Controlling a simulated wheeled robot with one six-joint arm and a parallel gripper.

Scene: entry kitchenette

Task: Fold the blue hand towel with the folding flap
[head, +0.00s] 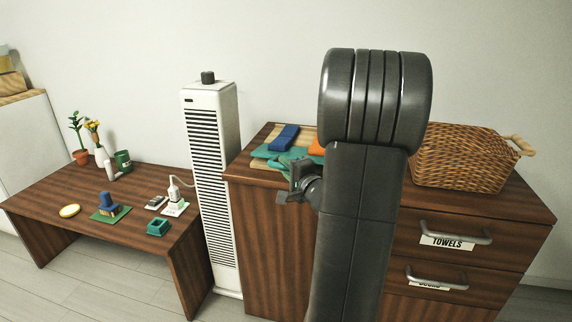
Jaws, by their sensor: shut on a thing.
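The blue hand towel (284,137) lies on the dresser top on a tan slatted board (263,140). A flat teal piece, which looks like the folding flap (276,160), lies at the near side of the towel. My gripper (294,184) is at the dresser's front edge, just in front of the teal piece, and is shut on its near edge. The exact contact at the fingertips is small and dark. An orange item (315,147) lies to the right of the towel, partly hidden by my arm.
A wicker basket (462,158) stands at the right on the dresser (262,240), above a drawer labelled TOWELS (455,239). A tall white tower heater (209,180) stands left of the dresser. A low table (130,236) with small items is farther left.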

